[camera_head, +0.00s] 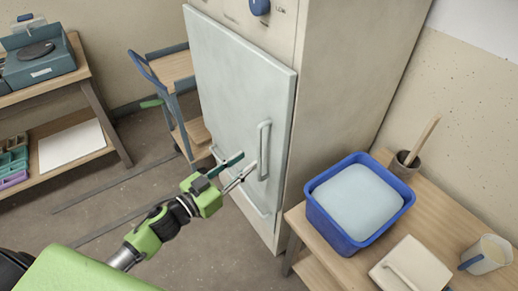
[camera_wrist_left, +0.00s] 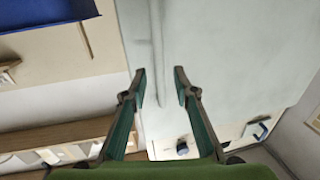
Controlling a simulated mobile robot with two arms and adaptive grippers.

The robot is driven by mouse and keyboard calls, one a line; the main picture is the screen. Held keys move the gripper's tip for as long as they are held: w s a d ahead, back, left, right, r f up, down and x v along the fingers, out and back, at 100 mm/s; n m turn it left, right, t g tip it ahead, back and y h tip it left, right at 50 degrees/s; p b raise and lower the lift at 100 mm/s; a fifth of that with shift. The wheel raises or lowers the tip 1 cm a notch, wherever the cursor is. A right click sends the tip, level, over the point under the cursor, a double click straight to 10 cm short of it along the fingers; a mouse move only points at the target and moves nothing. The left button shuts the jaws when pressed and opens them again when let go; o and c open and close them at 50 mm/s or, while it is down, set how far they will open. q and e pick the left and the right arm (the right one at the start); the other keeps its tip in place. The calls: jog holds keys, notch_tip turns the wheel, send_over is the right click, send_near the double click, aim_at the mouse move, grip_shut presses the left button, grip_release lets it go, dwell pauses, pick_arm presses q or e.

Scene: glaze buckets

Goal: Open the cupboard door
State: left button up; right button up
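The tall cupboard (camera_head: 345,75) has a pale grey door (camera_head: 235,85) that looks shut. A vertical bar handle (camera_head: 264,135) is fixed near the door's right edge. My left gripper (camera_head: 248,161) is in front of the door, just left of the handle's lower part, with its fingers spread. In the left wrist view, the open fingers of my left gripper (camera_wrist_left: 160,70) point at the door (camera_wrist_left: 215,45), and the handle (camera_wrist_left: 158,40) runs up between and beyond the fingertips. I cannot tell whether a finger touches it. My right gripper is not in view.
A wooden table (camera_head: 440,215) at the right holds a blue tub (camera_head: 345,243), a pot (camera_head: 403,168), a pale lidded box (camera_head: 410,268) and a jug (camera_head: 487,254). A cart (camera_head: 172,70) stands left of the cupboard. Floor before the door is clear.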

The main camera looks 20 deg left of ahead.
pick_arm(q)
jog(key=x, duration=0.6)
jog(key=shift+w+d+p, duration=0.2)
jog(key=shift+w+p, duration=0.15)
grip_shut()
